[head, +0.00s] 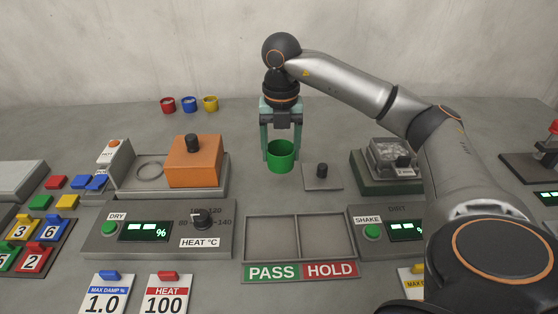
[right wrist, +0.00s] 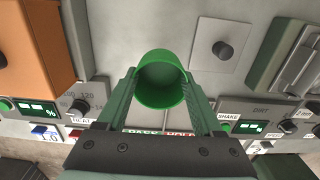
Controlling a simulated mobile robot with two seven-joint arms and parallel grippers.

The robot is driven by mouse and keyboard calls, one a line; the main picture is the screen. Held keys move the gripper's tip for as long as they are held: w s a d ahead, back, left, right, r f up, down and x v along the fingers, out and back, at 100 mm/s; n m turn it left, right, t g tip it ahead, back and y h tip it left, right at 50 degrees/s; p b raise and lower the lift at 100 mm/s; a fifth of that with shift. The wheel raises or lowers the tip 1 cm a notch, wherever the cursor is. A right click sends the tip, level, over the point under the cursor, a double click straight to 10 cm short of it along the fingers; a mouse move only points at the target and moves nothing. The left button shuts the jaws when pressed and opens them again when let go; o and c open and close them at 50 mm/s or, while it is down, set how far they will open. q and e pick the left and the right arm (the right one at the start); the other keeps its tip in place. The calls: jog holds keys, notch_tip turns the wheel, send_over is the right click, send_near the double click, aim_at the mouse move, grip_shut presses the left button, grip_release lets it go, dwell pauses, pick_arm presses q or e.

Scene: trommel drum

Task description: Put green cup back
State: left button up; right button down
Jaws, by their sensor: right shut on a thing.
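The green cup (head: 281,157) is between the fingers of my right gripper (head: 281,146), which is shut on it. In the right wrist view the cup (right wrist: 160,82) shows its open mouth and looks empty. The fingers (right wrist: 160,95) grip its two sides. In the head view the cup is in front of the back row of cups, above or on the grey table; I cannot tell whether it touches the surface. A red cup (head: 168,105), a blue cup (head: 189,104) and a yellow cup (head: 210,103) stand in a row at the back. My left gripper is not in view.
An orange block (head: 194,162) on a grey unit stands left of the cup. A small plate with a black knob (head: 322,172) is close on the right. The PASS/HOLD tray (head: 299,217) lies in front. The table right of the yellow cup (head: 240,115) is clear.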

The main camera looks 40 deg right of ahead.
aim_at(280, 153)
jog(key=f, duration=0.1)
jog(key=w+d+f, duration=0.1)
jog(key=w+f, duration=0.1)
jog(key=shift+d, duration=0.25)
jog(key=shift+w+d+f+b, duration=0.1)
jog(key=shift+f+b, duration=0.1)
jog(key=shift+f, duration=0.75)
jog(key=shift+w+d+f+b, duration=0.1)
jog(key=shift+f+b, duration=0.1)
jog(key=shift+f, duration=0.7)
jog(key=shift+f, duration=0.2)
jog(key=shift+c, duration=0.2)
grip_release()
jog(key=shift+r, duration=0.1)
notch_tip(280, 153, up, 12)
jog(key=shift+a+f+p, duration=0.1)
jog(key=shift+p, duration=0.85)
jog(key=shift+r, duration=0.25)
